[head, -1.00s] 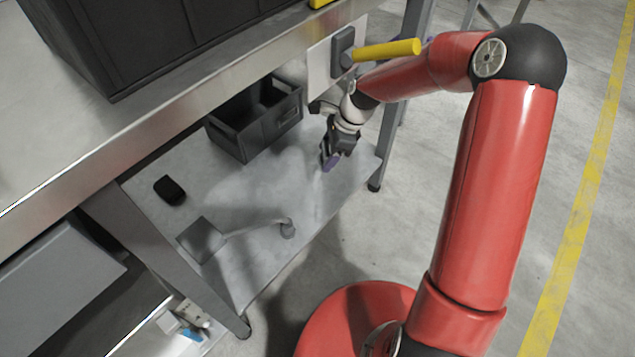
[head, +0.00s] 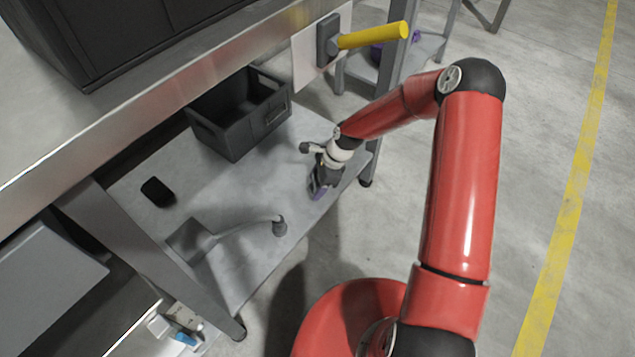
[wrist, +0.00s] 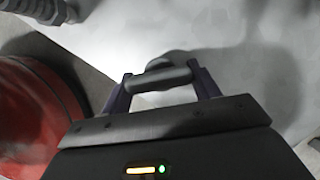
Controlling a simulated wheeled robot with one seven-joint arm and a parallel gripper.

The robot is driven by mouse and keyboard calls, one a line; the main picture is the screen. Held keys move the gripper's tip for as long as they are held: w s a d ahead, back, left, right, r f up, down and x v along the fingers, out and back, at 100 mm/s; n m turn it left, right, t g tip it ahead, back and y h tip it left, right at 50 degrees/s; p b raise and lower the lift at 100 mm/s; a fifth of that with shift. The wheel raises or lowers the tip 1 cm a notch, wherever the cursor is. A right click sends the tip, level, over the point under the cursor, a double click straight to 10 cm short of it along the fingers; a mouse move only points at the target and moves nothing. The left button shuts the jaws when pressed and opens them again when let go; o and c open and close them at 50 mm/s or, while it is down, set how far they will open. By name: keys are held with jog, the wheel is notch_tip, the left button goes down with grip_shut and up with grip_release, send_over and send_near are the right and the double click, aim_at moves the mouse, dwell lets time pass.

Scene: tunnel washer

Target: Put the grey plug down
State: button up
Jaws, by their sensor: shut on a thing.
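The grey plug (wrist: 158,78) is a short grey rod lying crosswise between my gripper's purple fingertips in the wrist view. My gripper (wrist: 160,80) is shut on it. In the head view my gripper (head: 318,190) points down over the right part of the grey lower shelf (head: 245,180), near its front edge. The plug itself is hard to make out there. The pale surface and the gripper's shadow show just beyond the plug in the wrist view. I cannot tell whether the plug touches the shelf.
A black bin (head: 235,135) stands on the shelf behind my gripper. A small black object (head: 157,192) lies at left. A yellow handle (head: 372,36) juts out above. Bare shelf lies between the bin and fitting.

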jog(key=o, duration=1.7)
jog(key=shift+o, duration=0.2)
jog(key=p+v, duration=0.1)
jog(key=v, duration=1.1)
jog(key=shift+r, duration=0.1)
